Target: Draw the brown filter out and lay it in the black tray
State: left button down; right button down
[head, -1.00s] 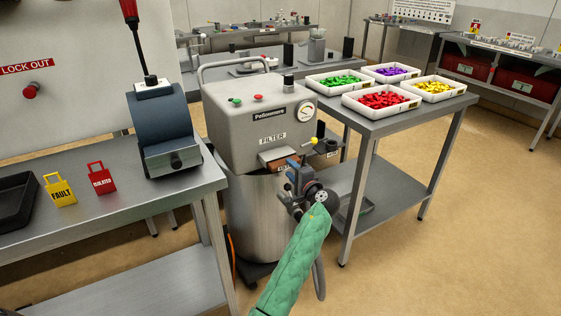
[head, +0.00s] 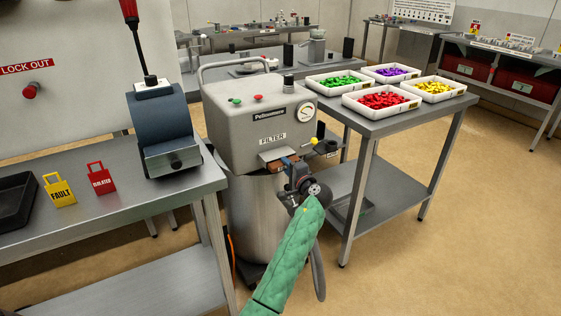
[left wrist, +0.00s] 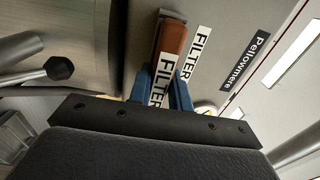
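The brown filter (head: 272,164) sticks out of the slot under the FILTER label on the front of the grey machine (head: 250,118). In the left wrist view the filter (left wrist: 173,38) is a brown block with a white FILTER label on its outer end. My left gripper (head: 291,170) is in front of the slot; in the wrist view its blue fingers (left wrist: 161,92) lie against both sides of the filter, shut on it. The filter's inner end is hidden in the machine. The black tray (head: 14,205) lies on the left bench, cut by the picture edge. My right gripper is out of view.
Yellow (head: 59,191) and red (head: 101,180) lockout tags and a blue-grey device (head: 163,130) stand on the left bench (head: 130,215). A yellow-knobbed lever (head: 314,141) sits right of the slot. A table (head: 380,126) with bins stands at the right.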

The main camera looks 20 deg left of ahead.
pick_arm(q)
jog(key=c, duration=1.9)
grip_release()
jog(key=shift+c, duration=0.2)
grip_shut()
jog(key=v, duration=0.7)
jog(key=shift+s+p, duration=0.15)
jog(key=shift+p, duration=0.3)
jog(key=shift+v, duration=1.7)
jog(key=shift+d, duration=0.1)
